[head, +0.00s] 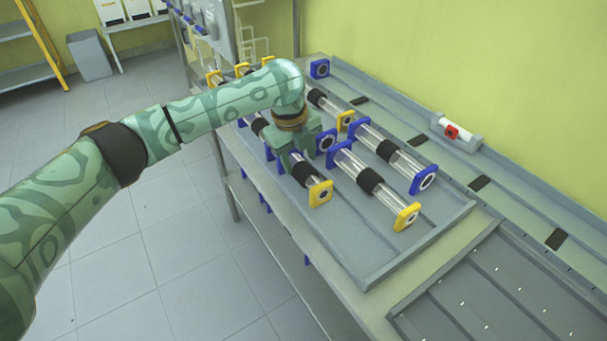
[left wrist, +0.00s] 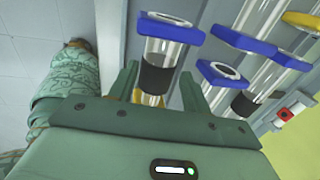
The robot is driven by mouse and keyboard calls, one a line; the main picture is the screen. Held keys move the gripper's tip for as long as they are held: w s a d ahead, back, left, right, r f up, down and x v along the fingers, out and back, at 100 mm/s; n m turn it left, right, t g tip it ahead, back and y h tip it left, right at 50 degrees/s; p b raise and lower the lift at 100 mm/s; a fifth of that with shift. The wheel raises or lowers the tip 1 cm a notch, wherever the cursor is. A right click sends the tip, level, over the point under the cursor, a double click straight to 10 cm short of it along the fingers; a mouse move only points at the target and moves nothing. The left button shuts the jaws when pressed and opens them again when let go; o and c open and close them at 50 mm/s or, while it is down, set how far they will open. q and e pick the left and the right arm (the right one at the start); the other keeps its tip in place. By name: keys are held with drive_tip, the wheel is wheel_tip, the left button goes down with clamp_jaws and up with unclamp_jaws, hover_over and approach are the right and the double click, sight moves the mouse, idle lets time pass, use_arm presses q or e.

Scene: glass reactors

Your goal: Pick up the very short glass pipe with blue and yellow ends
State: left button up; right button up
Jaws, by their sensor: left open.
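A short glass pipe with a black middle band (head: 302,172) lies in the grey tray; its yellow end (head: 320,193) faces the front and its blue end is mostly hidden by my gripper. My left gripper (head: 292,158) is right above this pipe, pointing down. In the left wrist view the gripper (left wrist: 158,78) is open, with one finger on each side of the pipe (left wrist: 163,52). The blue end shows there at the top, and the yellow end is partly hidden behind the gripper body. I cannot tell whether the fingers touch the glass. My right gripper is not in view.
A longer blue-and-yellow pipe (head: 371,182) lies close on the right, with a blue-ended pipe (head: 388,151) beyond it. Several more pipes lie behind my arm. The tray's front part is clear.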

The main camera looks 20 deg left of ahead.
sight(300, 163)
use_arm(q)
drive_tip(key=f+b, duration=0.1)
drive_tip(key=f, duration=0.2)
drive_tip(key=f+b, duration=0.1)
drive_tip(key=f, duration=0.1)
drive_tip(key=shift+w+d+b, duration=0.1)
drive_tip(key=shift+w+b, duration=0.15)
drive_tip(key=shift+b, duration=0.05)
drive_tip(key=shift+s+r, duration=0.1)
drive_tip(key=shift+r, duration=0.1)
drive_tip(key=c, duration=0.7)
drive_tip(key=shift+c, duration=0.2)
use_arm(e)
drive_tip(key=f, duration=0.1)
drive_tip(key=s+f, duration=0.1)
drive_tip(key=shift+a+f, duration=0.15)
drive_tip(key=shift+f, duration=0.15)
use_arm(q)
drive_tip(key=shift+r, duration=0.1)
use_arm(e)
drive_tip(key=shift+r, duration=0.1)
